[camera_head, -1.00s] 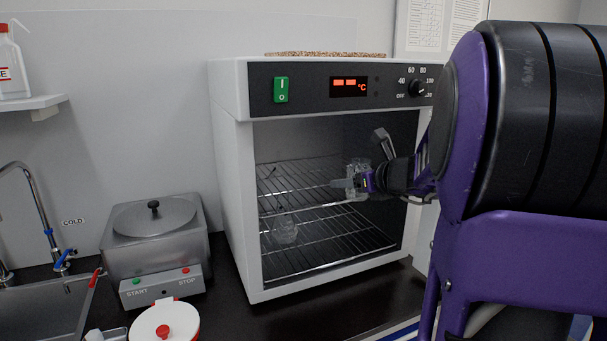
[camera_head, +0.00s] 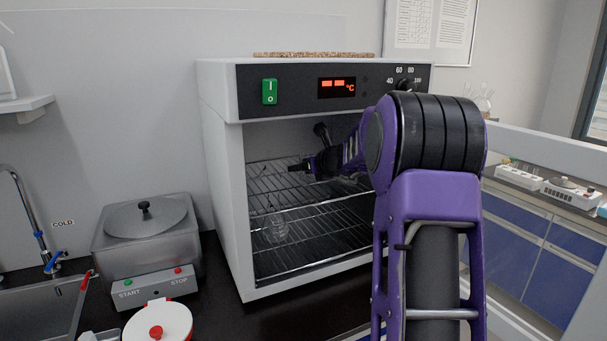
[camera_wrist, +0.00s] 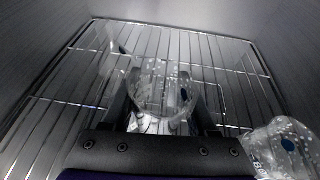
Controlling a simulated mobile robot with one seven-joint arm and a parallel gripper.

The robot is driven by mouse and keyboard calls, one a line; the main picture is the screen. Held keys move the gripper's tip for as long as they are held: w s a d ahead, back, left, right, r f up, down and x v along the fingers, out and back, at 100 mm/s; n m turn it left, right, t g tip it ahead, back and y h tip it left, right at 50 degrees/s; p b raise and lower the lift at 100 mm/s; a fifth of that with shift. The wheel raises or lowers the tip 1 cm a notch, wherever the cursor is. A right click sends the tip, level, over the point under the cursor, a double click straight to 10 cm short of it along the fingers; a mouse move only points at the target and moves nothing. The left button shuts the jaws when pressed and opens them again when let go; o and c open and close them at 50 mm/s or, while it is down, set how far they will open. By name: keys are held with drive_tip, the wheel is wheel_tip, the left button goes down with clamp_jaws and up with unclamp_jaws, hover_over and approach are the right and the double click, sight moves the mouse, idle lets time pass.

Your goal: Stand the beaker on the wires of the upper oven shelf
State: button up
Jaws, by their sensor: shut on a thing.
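A clear glass beaker (camera_wrist: 160,92) sits between the two dark fingers of my gripper (camera_wrist: 165,108) in the wrist view, over the wires of a shelf. In the head view my gripper (camera_head: 300,167) is inside the open oven (camera_head: 222,180), at the level of the upper oven shelf (camera_head: 270,185). The beaker hardly shows there, and I cannot tell whether its base touches the wires. Another clear glass vessel (camera_head: 276,228) stands on the lower shelf. In the wrist view a glass vessel with a blue spot (camera_wrist: 284,150) shows at the lower right.
The oven's side walls close in around my arm. A steel bath with a lid (camera_head: 146,230) stands left of the oven, with a red-and-white lidded container (camera_head: 158,322) in front. The sink (camera_head: 45,305) is at the far left.

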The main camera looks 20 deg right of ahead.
drive_tip(key=shift+f, duration=0.75)
drive_tip(key=shift+f, duration=0.15)
drive_tip(key=o, duration=1.4)
drive_tip(key=shift+c, duration=0.2)
drive_tip(key=shift+s+r, duration=0.15)
drive_tip(key=shift+r, duration=0.1)
drive_tip(key=v, duration=1.1)
drive_tip(key=shift+s+d+r, duration=0.1)
drive_tip(key=shift+s, duration=0.25)
